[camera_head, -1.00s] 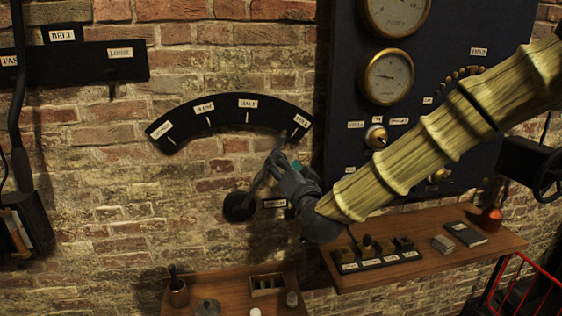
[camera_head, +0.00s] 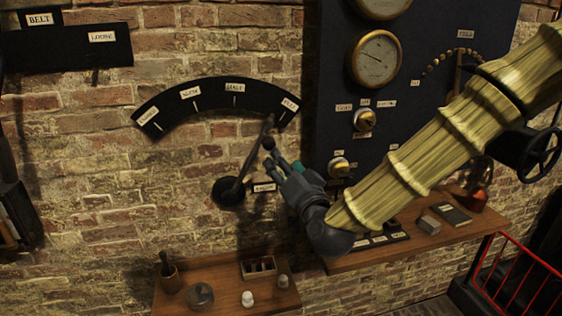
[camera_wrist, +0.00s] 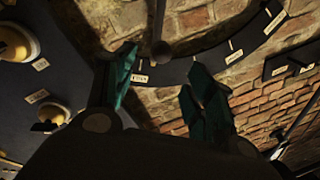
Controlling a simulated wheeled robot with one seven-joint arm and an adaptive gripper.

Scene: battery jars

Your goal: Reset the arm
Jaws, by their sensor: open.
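My gripper (camera_head: 281,161) is open in the head view, at the end of my arm in front of the brick wall. Its fingers are just right of a dark lever (camera_head: 245,165) with a round knob (camera_head: 268,143). The lever rises from a round pivot on the wall and leans up to the right, towards the right end of a curved black scale (camera_head: 215,90). In the wrist view my gripper (camera_wrist: 160,85) shows two teal fingers spread apart with nothing between them. The lever's knob (camera_wrist: 161,49) is beyond the fingertips there, apart from them.
A dark panel with gauges (camera_head: 377,59) and knobs stands right of the lever. A wooden shelf (camera_head: 470,225) lies below it, partly behind my arm. A lower shelf (camera_head: 225,290) holds small pots. A red railing (camera_head: 515,265) is at the lower right.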

